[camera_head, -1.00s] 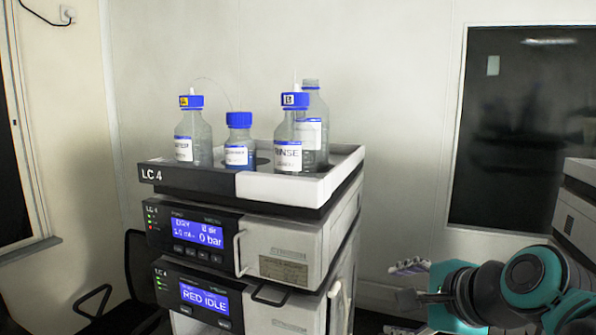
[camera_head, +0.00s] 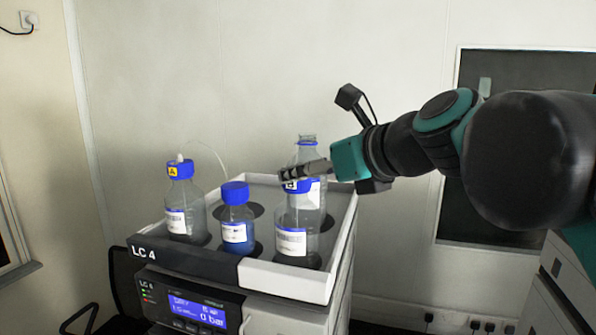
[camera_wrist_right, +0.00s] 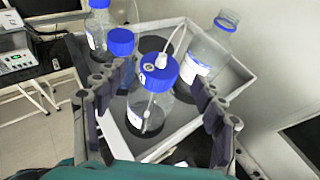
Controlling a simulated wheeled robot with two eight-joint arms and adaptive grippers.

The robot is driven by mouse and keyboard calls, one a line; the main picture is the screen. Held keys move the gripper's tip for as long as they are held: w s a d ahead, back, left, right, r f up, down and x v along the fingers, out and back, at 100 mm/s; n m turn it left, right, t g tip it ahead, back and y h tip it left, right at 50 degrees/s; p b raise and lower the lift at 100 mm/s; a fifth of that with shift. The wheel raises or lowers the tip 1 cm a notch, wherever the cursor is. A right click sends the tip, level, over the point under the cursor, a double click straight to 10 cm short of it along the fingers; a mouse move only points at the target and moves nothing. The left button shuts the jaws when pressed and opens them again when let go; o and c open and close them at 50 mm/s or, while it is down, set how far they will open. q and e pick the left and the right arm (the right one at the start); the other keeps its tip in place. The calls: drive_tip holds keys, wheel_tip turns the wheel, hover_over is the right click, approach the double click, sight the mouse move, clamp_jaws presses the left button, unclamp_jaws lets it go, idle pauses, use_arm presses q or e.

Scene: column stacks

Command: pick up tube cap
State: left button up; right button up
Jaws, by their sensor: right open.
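The blue tube cap marked B (camera_wrist_right: 158,73) sits on the front right bottle (camera_wrist_right: 148,115), with a thin tube rising from it. In the head view this cap (camera_head: 297,186) is partly hidden behind my right gripper (camera_head: 303,171). In the wrist view my right gripper (camera_wrist_right: 155,110) is open, with its fingers on either side of the capped bottle and apart from the cap. My left gripper is not in view.
A small blue-capped bottle (camera_head: 236,220) stands between the tubed bottles. An open clear bottle (camera_head: 307,150) stands behind the B bottle. All stand in a rimmed tray (camera_head: 290,283) on the LC 4 stack. A thin tube (camera_head: 212,152) arcs behind them.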

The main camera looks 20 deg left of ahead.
drive_tip(key=x, duration=0.5)
drive_tip(key=shift+a+p, duration=0.1)
drive_tip(key=shift+p, duration=0.2)
drive_tip(key=shift+s+d+r, duration=0.15)
drive_tip(key=shift+s+d, duration=0.1)
drive_tip(key=shift+d, duration=0.05)
drive_tip(key=c, duration=1)
